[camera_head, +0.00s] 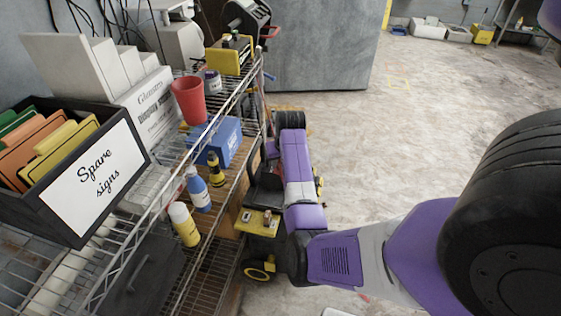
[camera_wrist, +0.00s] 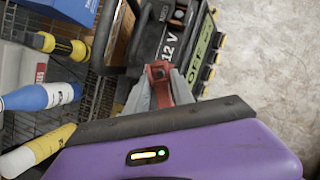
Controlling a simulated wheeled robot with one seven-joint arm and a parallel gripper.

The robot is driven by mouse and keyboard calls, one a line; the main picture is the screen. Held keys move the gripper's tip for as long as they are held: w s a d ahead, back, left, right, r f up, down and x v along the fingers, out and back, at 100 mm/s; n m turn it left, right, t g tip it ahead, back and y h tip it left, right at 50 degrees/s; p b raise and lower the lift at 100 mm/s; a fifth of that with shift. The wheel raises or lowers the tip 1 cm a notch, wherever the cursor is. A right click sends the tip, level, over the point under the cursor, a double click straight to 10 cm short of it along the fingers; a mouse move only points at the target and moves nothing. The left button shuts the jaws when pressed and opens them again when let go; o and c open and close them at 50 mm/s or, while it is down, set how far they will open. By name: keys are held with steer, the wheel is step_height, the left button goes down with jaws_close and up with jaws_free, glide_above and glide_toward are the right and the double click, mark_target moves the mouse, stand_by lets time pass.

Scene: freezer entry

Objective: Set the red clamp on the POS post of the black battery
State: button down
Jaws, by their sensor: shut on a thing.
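My gripper (camera_wrist: 160,88) is shut on the red clamp (camera_wrist: 159,73), which sits between the grey fingertips in the wrist view. Beyond it is the black battery (camera_wrist: 172,47), marked "12 V" in white. The clamp overlaps the battery's near edge in the picture; I cannot tell whether they touch. No POS marking or post is clearly readable. In the head view my purple arm reaches down beside the shelf, and the gripper and clamp cannot be made out.
A wire shelf (camera_head: 205,245) stands on the left with a blue bottle (camera_head: 198,190), a white-and-yellow bottle (camera_head: 184,224), a blue box (camera_head: 222,140) and a red cup (camera_head: 188,100). A black "Spare signs" bin (camera_head: 70,215) is at far left. Open concrete floor (camera_head: 400,130) lies to the right.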

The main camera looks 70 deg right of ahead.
steer(key=shift+f+b, duration=0.5)
steer(key=shift+f, duration=0.7)
steer(key=c, duration=1)
jaws_free()
steer(key=shift+r, duration=0.1)
steer(key=v, duration=0.7)
steer(key=shift+s+a+r, duration=0.1)
steer(key=shift+r, duration=0.25)
